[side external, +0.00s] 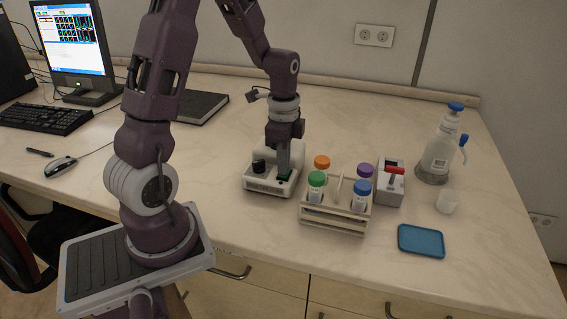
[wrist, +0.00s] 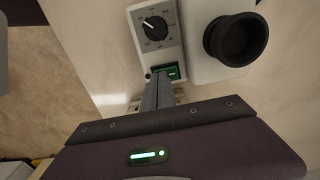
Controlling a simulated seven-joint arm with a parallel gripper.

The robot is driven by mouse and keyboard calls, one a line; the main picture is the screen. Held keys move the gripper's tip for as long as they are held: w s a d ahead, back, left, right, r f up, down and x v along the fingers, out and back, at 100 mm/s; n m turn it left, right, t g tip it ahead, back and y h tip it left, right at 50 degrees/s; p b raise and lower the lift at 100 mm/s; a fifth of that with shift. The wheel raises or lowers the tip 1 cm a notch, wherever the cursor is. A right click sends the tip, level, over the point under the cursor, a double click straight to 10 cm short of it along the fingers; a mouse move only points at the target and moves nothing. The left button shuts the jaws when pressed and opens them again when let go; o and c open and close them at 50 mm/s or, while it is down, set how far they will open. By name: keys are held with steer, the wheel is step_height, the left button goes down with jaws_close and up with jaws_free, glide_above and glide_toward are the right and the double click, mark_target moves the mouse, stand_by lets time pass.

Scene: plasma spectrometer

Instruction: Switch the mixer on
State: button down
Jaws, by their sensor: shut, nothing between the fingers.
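The mixer (side external: 262,183) is a white device with a black cup on top, standing on the bench in the side external view. In the wrist view its panel carries a dial (wrist: 155,28) with a scale and a green switch (wrist: 174,71). The black cup (wrist: 238,40) sits beside the panel. My gripper (side external: 283,173) points down over the front right part of the mixer. Its closed fingers (wrist: 159,78) are empty, with their tips right at the switch and hiding part of it. I cannot tell whether they touch it or which way the switch is set.
A rack (side external: 335,222) with several coloured-cap tubes stands close to the right of the mixer.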

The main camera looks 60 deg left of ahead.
steer(key=shift+f, duration=0.15)
steer(key=shift+f, duration=0.15)
steer(key=shift+s+d+f, duration=0.35)
steer(key=shift+s+f, duration=0.05)
steer(key=shift+s, duration=0.05)
steer(key=shift+w+a, duration=0.1)
steer(key=shift+w+a+r, duration=0.2)
steer(key=shift+w+a, duration=0.3)
steer(key=shift+a, duration=0.1)
steer(key=shift+r, duration=0.25)
step_height(320, 180, up, 14)
steer(key=d, duration=0.1)
steer(key=shift+s, duration=0.3)
